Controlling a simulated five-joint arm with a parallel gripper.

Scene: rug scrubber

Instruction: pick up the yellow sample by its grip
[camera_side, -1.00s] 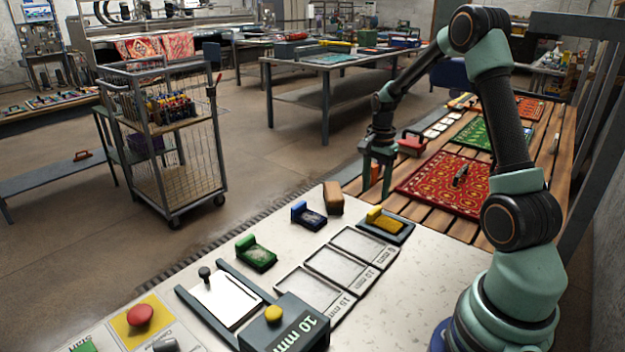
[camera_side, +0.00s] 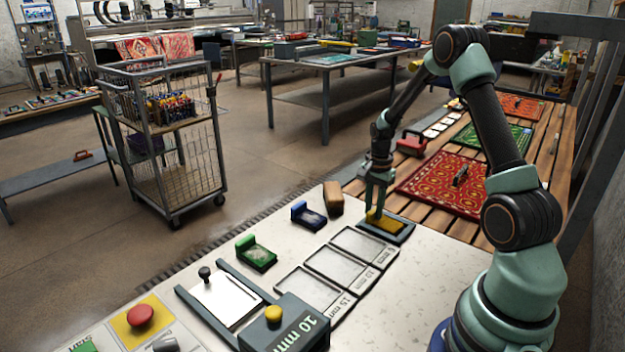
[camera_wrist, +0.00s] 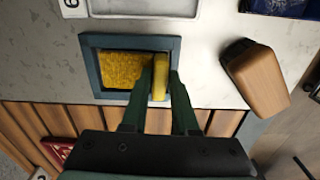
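The yellow sample (camera_side: 386,223) lies flat in a dark blue-grey tray (camera_side: 409,234) at the far right end of the light worktop. The tray (camera_wrist: 88,75) and the yellow pad (camera_wrist: 122,70) also show in the wrist view. The sample's upright yellow grip (camera_wrist: 161,90) stands at the right side of the pad. My gripper (camera_side: 376,206) is down over the tray, pointing downward. In the wrist view its two green fingers (camera_wrist: 161,80) are open, one on each side of the grip. The finger ends partly hide the grip, and I cannot tell whether they touch it.
A brown-orange block (camera_side: 333,198) stands close beside the tray. A blue sample (camera_side: 309,216) and a green sample (camera_side: 256,253) lie farther along the worktop. Empty marked frames (camera_side: 335,263) lie in front of the tray. A red rug (camera_side: 446,184) lies on wooden slats behind.

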